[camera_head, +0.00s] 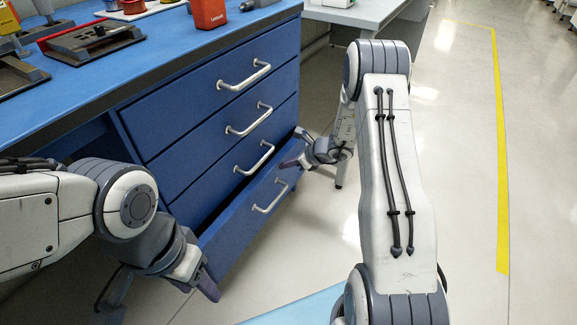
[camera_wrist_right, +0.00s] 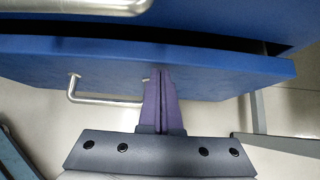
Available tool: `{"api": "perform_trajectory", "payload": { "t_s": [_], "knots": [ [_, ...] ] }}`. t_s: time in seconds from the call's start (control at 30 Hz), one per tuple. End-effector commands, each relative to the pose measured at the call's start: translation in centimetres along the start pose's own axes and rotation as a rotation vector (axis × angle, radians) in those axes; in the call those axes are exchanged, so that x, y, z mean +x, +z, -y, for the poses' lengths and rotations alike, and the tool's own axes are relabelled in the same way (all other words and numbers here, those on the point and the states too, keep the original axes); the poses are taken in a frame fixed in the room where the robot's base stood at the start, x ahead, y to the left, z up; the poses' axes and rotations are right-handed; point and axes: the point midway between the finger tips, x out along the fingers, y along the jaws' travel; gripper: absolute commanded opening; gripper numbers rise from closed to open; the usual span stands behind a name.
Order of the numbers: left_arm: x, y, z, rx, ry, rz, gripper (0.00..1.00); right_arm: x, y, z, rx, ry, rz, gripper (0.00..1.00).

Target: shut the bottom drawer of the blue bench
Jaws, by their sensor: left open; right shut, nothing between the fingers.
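The blue bench (camera_head: 190,115) has a stack of drawers with silver handles. Its bottom drawer (camera_head: 235,245) is partly pulled out, front panel standing proud of the drawers above. In the right wrist view, the bottom drawer front (camera_wrist_right: 60,75) shows a dark gap behind its top edge and a silver handle (camera_wrist_right: 105,99). My right gripper (camera_head: 294,158) is shut and empty at the drawer's right end; in the wrist view its fingers (camera_wrist_right: 159,74) overlap the front panel beside the handle. I cannot tell whether they touch. My left gripper (camera_head: 160,291) is open and empty near the drawer's left end.
The bench top (camera_head: 170,55) holds a red box (camera_head: 209,14), a dark fixture (camera_head: 90,38) and other tools. A grey table (camera_head: 365,14) stands behind. Open floor with a yellow line (camera_head: 501,170) lies to the right.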

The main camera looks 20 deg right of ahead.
Motion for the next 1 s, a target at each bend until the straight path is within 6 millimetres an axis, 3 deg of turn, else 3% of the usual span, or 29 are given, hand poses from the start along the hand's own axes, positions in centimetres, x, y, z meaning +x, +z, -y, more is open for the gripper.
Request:
{"api": "perform_trajectory", "payload": {
  "t_s": [0.17, 0.47, 0.83, 1.0],
  "knots": [
    [0.0, 0.0, 0.0, 0.000, 0.000, 0.000, 0.50, 0.5, 0.4, 0.0, -0.003, 0.001, 0.000, 0.00],
    [-0.1, 0.0, 0.0, 0.000, 0.000, 0.000, 0.50, 3.9, 3.5, -0.1, -0.003, 0.002, 0.000, 0.00],
    [0.0, 0.0, 0.0, 0.000, 0.000, 0.000, 0.50, 4.3, 4.1, -0.2, -0.005, 0.004, 0.007, 0.00],
    [0.1, 0.0, 0.0, 0.000, 0.000, 0.000, 0.50, 3.6, 3.5, -0.1, -0.006, 0.005, 0.006, 0.00]
  ]
}}
